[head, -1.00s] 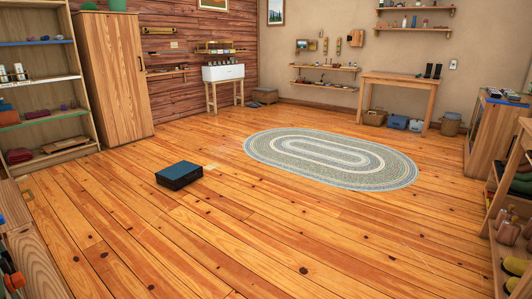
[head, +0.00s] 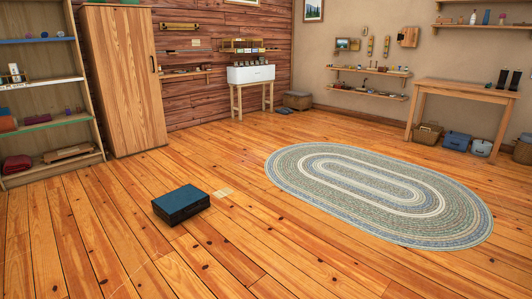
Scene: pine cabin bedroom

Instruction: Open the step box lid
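A dark box with a flat blue-green top (head: 181,204) sits alone on the plank floor, left of centre in the head view. It looks closed, with its top lying flat. It may be the step box, but I see no label on it. Neither of my grippers is in view.
An oval braided rug (head: 378,192) lies to the right of the box. A tall wooden wardrobe (head: 126,80) and an open shelf (head: 45,95) stand behind on the left. A wooden table (head: 465,92) stands at the right wall.

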